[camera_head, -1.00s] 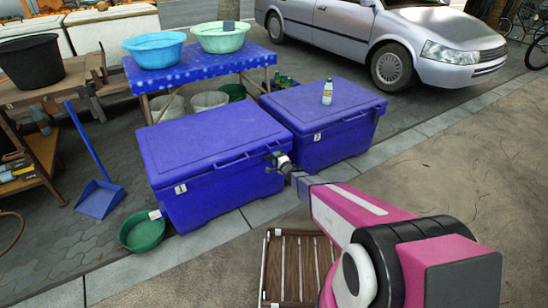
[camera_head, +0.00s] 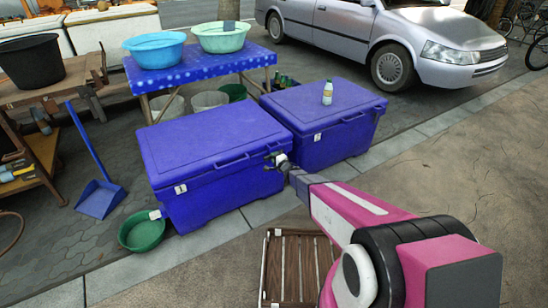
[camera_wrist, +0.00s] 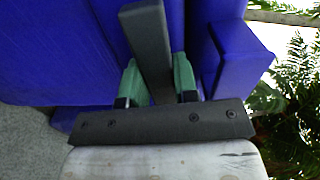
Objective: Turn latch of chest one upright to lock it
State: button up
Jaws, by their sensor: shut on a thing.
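Chest one (camera_head: 215,165) is a blue chest with a shut lid and a white label marked 1 (camera_head: 181,189) at its front left. Its latch (camera_wrist: 148,45) is a dark grey bar that slants a little to the left in the wrist view. My gripper (camera_wrist: 160,85) has green fingers, one on each side of the latch, and is shut on it. In the head view my gripper (camera_head: 276,160) is at the right part of the chest's front, just below the lid rim. The latch itself is mostly hidden there.
A second blue chest (camera_head: 330,125) with a small bottle (camera_head: 327,93) on its lid stands close on the right. A slatted wooden crate (camera_head: 297,268) lies in front. A green basin (camera_head: 141,232) and blue dustpan (camera_head: 99,199) are at the left. Pavement at the right is clear.

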jog(key=n, duration=0.4)
jog(key=shift+n, duration=0.3)
jog(key=n, duration=0.4)
jog(key=shift+n, duration=0.3)
jog(key=n, duration=0.4)
jog(key=shift+n, duration=2)
jog(key=o, duration=0.9)
jog(key=shift+s+d, duration=0.1)
